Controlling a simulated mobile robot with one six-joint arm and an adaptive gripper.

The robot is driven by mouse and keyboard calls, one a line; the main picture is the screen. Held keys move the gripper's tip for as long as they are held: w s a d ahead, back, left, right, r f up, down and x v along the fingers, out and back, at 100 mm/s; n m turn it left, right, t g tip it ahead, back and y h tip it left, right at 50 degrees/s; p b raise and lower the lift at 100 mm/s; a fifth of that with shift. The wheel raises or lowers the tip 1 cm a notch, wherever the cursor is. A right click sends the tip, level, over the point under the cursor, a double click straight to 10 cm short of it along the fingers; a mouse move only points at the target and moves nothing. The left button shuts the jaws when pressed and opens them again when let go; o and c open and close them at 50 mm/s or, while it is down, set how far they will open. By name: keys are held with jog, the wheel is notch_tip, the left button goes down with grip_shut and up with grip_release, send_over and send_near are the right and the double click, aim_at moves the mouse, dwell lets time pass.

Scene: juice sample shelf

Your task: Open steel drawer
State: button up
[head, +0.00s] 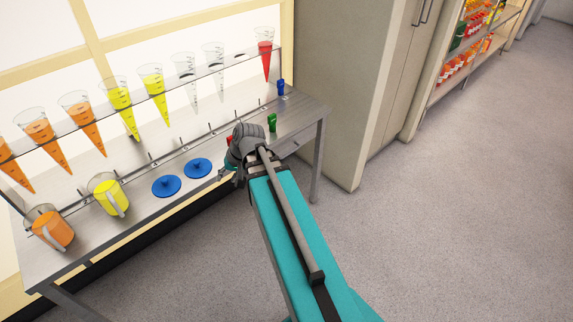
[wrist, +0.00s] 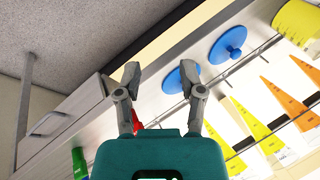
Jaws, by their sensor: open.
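The steel drawer (wrist: 75,112) shows in the wrist view at the left, under the table edge, with a thin bar handle (wrist: 48,122). In the head view the drawer front (head: 291,147) is under the right end of the steel table, partly hidden by my arm. My gripper (wrist: 160,76) is open, with nothing between its fingers. It is at the table's front edge, to one side of the drawer and apart from the handle. In the head view my gripper (head: 227,176) is largely hidden behind my wrist.
The steel table (head: 140,235) holds blue lids (head: 198,168), a yellow jug (head: 110,198), an orange jug (head: 53,231), a green item (head: 272,122) and a blue item (head: 281,87). Several juice cones hang in a rack (head: 215,70). A red item is beside my gripper. Floor (head: 440,220) is clear.

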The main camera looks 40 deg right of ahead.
jog(key=w+d+f+m+t+y+b, duration=0.1)
jog(key=w+d+f+m+t+b, duration=0.15)
jog(key=d+f+b, duration=0.55)
jog(key=m+t+h+b, duration=0.4)
jog(key=m+t+b, duration=0.6)
jog(key=b, duration=0.8)
send_near(290, 153)
jog(key=s, duration=0.3)
jog(key=shift+s+d+r, duration=0.2)
jog(key=shift+d+r, duration=0.15)
jog(key=shift+w, duration=0.1)
jog(key=w+f+b, duration=0.1)
jog(key=w, duration=0.3)
jog(key=w+f+b, duration=0.1)
jog(key=w, duration=0.4)
jog(key=w+a+f+b, duration=0.1)
jog(key=w, duration=0.3)
jog(key=shift+w, duration=0.2)
grip_shut()
